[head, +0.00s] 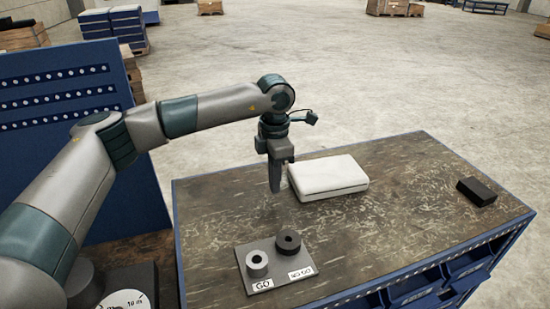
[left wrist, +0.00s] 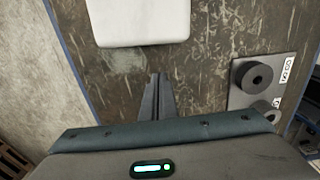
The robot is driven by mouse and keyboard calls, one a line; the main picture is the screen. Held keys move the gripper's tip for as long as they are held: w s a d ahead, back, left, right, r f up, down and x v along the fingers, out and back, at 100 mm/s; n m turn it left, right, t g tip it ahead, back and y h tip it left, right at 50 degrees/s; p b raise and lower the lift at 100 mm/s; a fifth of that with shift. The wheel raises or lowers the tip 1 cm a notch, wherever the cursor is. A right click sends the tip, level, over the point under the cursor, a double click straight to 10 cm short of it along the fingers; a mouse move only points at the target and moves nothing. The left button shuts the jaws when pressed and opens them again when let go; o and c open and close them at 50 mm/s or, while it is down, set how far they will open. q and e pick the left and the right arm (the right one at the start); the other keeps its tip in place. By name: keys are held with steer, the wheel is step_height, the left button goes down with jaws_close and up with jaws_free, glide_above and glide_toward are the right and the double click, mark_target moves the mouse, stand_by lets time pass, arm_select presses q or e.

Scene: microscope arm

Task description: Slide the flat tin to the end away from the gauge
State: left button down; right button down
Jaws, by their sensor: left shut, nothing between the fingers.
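A white, flat, round-edged block (head: 328,177) lies on the workbench top, near its far edge; it looks like the flat tin. It also shows at the top of the left wrist view (left wrist: 138,20). The gauge (head: 275,263) is a grey plate with two round pieces, labelled GO and NO GO, near the bench's front left; it shows at the right of the left wrist view (left wrist: 262,85). My left gripper (head: 274,190) is shut and empty, pointing down just left of the white block, apart from it in the left wrist view (left wrist: 158,78). My right gripper is out of view.
A small black block (head: 477,191) lies at the right end of the workbench (head: 400,220). The bench top between the white and black blocks is clear. A blue perforated panel (head: 60,110) stands at the left. Blue drawers (head: 420,290) line the bench front.

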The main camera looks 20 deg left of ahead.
arm_select(q)
steer(key=d, duration=0.1)
steer(key=w+p, duration=0.1)
steer(key=d, duration=0.1)
steer(key=shift+w+d+r+p, duration=0.25)
steer(key=shift+w+d+p, duration=0.1)
steer(key=shift+w+d+f, duration=0.15)
steer(key=shift+w+d, duration=0.1)
steer(key=shift+d, duration=0.1)
